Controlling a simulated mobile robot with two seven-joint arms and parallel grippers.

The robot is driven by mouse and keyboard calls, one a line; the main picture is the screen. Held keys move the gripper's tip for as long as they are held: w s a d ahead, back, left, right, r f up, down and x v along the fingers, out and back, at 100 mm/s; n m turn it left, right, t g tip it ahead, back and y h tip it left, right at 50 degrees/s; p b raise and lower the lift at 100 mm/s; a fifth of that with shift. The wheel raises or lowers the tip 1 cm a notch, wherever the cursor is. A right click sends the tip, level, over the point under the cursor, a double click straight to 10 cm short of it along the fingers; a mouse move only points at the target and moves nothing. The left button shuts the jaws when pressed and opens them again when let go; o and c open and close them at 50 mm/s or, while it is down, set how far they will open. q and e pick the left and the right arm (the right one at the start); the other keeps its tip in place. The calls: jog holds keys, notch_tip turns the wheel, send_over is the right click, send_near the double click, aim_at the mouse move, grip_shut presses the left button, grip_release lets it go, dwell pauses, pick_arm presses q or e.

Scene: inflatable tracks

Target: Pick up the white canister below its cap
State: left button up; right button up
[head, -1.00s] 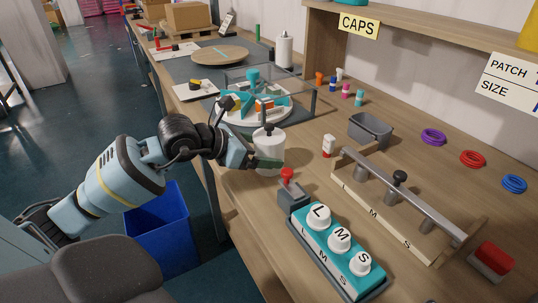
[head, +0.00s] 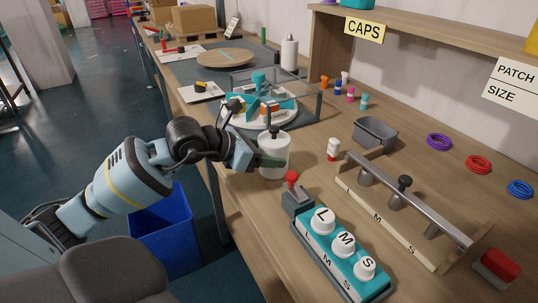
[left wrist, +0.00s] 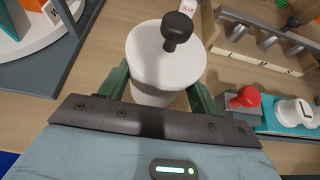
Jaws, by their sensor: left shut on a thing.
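The white canister (head: 274,162) stands upright near the front edge of the wooden bench in the head view. It has a wide white cap (left wrist: 166,58) with a black knob (left wrist: 177,28). My left gripper (head: 268,160) reaches it from the left and is shut on its body. In the left wrist view the green fingers (left wrist: 161,92) are on both sides of the canister, below the cap. The canister's lower part is partly hidden by the cap and fingers there. I cannot tell a gap under it. My right gripper is not in view.
A red-knobbed grey block (head: 297,197) and a teal L-M-S stand (head: 341,262) are just right of the canister. A round fixture under a clear guard (head: 262,112) stands behind it. A grey bin (head: 375,133) and a metal-bar rack (head: 400,205) are farther right.

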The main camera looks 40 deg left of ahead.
aim_at(262, 143)
pick_arm(q)
jog(key=shift+r, duration=1.75)
jog(key=shift+s, duration=0.7)
jog(key=s+a+r+p, duration=0.1)
jog(key=s+p, duration=0.3)
jog(key=s, duration=1)
jog(key=shift+s+r, duration=0.25)
jog(key=shift+s, duration=0.05)
